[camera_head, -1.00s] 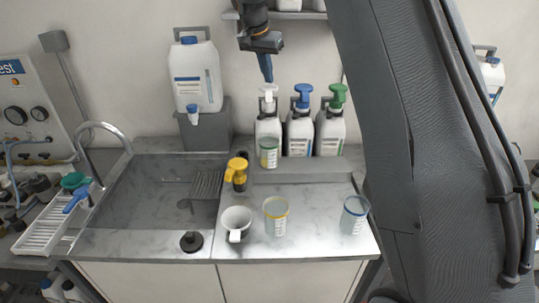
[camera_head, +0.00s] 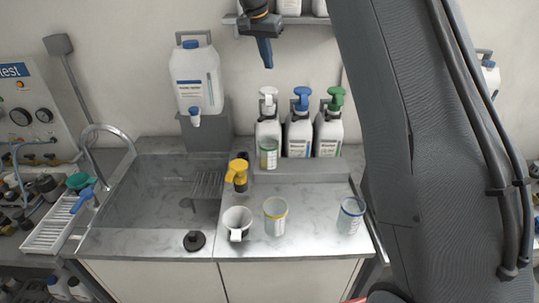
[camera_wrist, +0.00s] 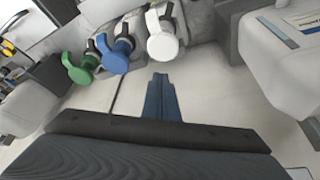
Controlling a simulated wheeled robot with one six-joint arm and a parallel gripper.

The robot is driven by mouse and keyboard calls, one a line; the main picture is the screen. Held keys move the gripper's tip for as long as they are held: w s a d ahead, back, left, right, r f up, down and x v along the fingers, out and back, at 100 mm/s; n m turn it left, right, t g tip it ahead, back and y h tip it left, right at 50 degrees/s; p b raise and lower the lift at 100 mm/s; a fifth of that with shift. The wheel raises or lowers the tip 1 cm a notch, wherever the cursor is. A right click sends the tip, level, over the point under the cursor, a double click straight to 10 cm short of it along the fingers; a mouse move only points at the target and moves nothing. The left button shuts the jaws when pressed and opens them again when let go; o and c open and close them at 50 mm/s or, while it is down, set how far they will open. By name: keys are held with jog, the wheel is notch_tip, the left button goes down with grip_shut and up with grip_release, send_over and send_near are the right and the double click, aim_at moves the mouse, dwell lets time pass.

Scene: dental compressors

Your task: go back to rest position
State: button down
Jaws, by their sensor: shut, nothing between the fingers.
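My gripper (camera_head: 267,60) hangs fingers-down in the air at the top of the head view, above the white-pump bottle (camera_head: 268,128). Its blue fingers are together and hold nothing. The fingers also show in the wrist view (camera_wrist: 161,98), pointing toward the white pump head (camera_wrist: 162,45), apart from it. Blue-pump (camera_head: 299,130) and green-pump (camera_head: 330,128) bottles stand to the right of the white one. A cup with a green rim (camera_head: 268,158) stands in front of the white-pump bottle.
A large white canister (camera_head: 196,80) stands on a grey block left of the bottles. A shelf (camera_head: 285,18) is close beside my gripper. On the counter are a white mug (camera_head: 237,219), a yellow-rimmed cup (camera_head: 275,222) and a blue-rimmed cup (camera_head: 350,220). A sink (camera_head: 150,195) is at left.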

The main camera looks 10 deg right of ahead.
jog(key=shift+s+f, duration=0.1)
jog(key=s+f+n+y+b, duration=0.1)
jog(key=s+f+n+b, duration=0.1)
jog(key=s+f, duration=0.7)
jog(key=s+f+n+g+y+b, duration=0.1)
jog(key=s+f+n+b, duration=0.2)
jog(key=s+f, duration=0.7)
jog(key=s+f+n+g+y+b, duration=0.1)
jog(key=s+f+n+b, duration=0.2)
jog(key=s+f, duration=0.6)
jog(key=s+b, duration=0.2)
jog(key=s, duration=0.9)
jog(key=shift+s+d+f, duration=0.25)
jog(key=shift+d+f, duration=0.05)
jog(key=shift+f, duration=0.05)
